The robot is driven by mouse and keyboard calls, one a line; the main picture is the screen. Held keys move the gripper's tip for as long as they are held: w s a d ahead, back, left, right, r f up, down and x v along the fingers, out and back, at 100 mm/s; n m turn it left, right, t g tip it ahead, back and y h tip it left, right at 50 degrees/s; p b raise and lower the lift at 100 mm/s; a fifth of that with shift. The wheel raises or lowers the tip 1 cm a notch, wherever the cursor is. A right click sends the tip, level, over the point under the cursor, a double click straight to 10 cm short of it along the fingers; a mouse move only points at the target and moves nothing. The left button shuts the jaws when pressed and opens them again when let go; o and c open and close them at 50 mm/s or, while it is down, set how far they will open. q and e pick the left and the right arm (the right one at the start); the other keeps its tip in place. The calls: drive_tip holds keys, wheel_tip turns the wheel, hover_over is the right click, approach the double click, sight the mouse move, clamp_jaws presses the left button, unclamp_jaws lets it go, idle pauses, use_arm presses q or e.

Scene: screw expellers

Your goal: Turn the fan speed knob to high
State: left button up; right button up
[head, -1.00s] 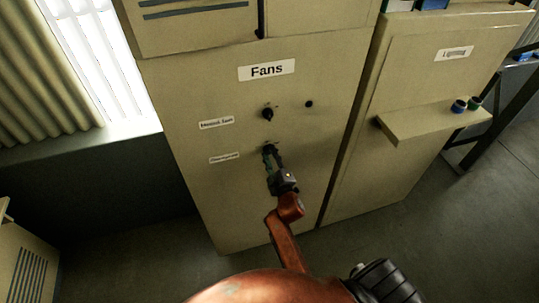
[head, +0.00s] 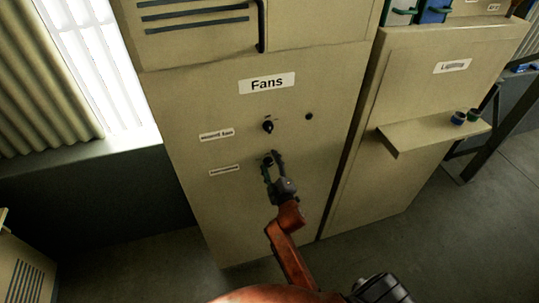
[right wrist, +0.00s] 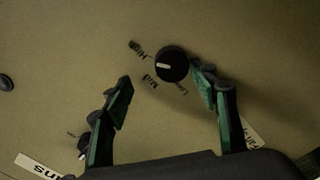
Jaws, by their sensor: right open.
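The fan speed knob is the lower black knob (head: 268,161) on the tall beige cabinet under the "Fans" label. In the right wrist view, the round knob (right wrist: 172,63) has a white pointer mark facing left, between the "HIGH" and "Mid" markings. My right gripper (head: 272,157) is open at the lower knob. In the right wrist view its green-and-black fingers (right wrist: 164,84) are spread wide. One fingertip is close to the knob's right side; I cannot tell whether it touches. The other is apart at lower left. My left gripper is not in view.
Another black knob (head: 268,127) sits above, with a round black spot (head: 309,116) to its right. The "Lighting" cabinet (head: 425,130) with a protruding shelf (head: 420,132) stands to the right. Bare floor lies in front.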

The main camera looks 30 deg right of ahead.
sight(267, 143)
drive_tip(key=shift+t, duration=0.3)
wheel_tip(267, 143, up, 8)
drive_tip(key=shift+s+a+f, duration=0.1)
drive_tip(key=shift+a+f, duration=0.05)
drive_tip(key=shift+s+r, duration=0.15)
drive_tip(key=shift+r, duration=0.1)
drive_tip(key=shift+w+f, duration=0.15)
drive_tip(key=shift+w, duration=0.2)
drive_tip(key=shift+s, duration=0.1)
drive_tip(key=shift+s, duration=0.1)
